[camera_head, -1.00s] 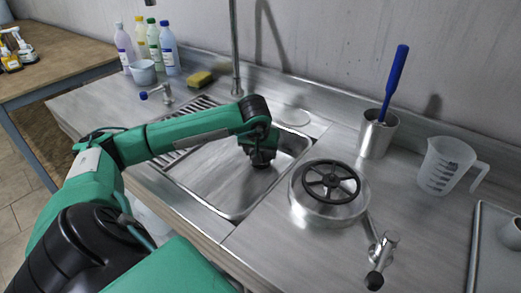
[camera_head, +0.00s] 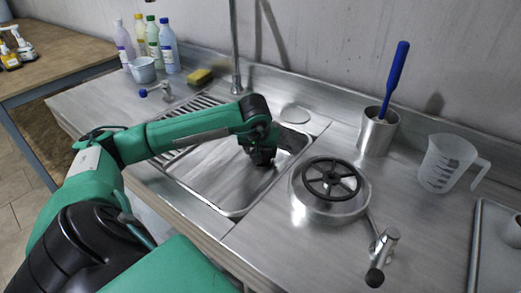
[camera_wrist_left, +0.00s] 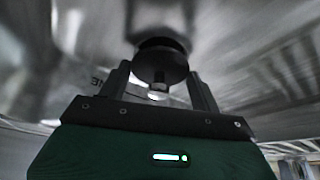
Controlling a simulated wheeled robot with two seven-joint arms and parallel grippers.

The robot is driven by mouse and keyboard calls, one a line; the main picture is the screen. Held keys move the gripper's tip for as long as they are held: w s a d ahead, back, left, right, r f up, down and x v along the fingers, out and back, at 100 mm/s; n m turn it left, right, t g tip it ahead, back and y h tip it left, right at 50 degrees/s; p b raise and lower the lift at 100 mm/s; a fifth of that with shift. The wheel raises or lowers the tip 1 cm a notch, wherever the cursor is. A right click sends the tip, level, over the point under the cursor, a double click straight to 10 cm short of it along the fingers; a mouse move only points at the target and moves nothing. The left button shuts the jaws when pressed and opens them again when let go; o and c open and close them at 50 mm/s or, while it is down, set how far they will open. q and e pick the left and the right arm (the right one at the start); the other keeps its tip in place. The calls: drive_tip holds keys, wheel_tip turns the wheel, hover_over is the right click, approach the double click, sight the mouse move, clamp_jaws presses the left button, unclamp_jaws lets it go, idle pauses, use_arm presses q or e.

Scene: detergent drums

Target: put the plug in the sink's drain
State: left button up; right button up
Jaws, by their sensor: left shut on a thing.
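The sink (camera_head: 215,185) is a square steel basin set in the counter. My left gripper (camera_head: 262,158) reaches down into it near its right side. In the left wrist view the left gripper (camera_wrist_left: 160,88) is shut on the plug (camera_wrist_left: 160,62), a dark round disc with a short stem between the fingers. In the head view the plug is hidden under the gripper. The drain is not clearly visible in either view. I cannot tell whether the plug touches the basin floor. My right gripper is not in view.
A steel drum with a black handwheel (camera_head: 332,180) stands right of the sink, beside a small tap (camera_head: 382,255). Behind are a steel cup (camera_head: 378,132) with a blue-handled brush and a clear measuring jug (camera_head: 447,163). Bottles (camera_head: 168,45) and a sponge (camera_head: 200,77) sit at the back left.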

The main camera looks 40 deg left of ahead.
use_arm(q)
drive_tip(key=shift+f+b, duration=0.5)
drive_tip(key=shift+f, duration=0.25)
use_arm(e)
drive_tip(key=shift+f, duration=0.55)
use_arm(q)
drive_tip(key=o, duration=1.1)
drive_tip(key=shift+c, duration=0.2)
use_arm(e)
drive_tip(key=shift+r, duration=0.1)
use_arm(q)
drive_tip(key=shift+r, duration=0.55)
drive_tip(key=p+v, duration=0.1)
drive_tip(key=v, duration=1.1)
drive_tip(key=shift+s+d+r, duration=0.2)
drive_tip(key=shift+s+r, duration=0.1)
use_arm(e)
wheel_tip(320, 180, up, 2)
use_arm(q)
drive_tip(key=shift+r, duration=0.1)
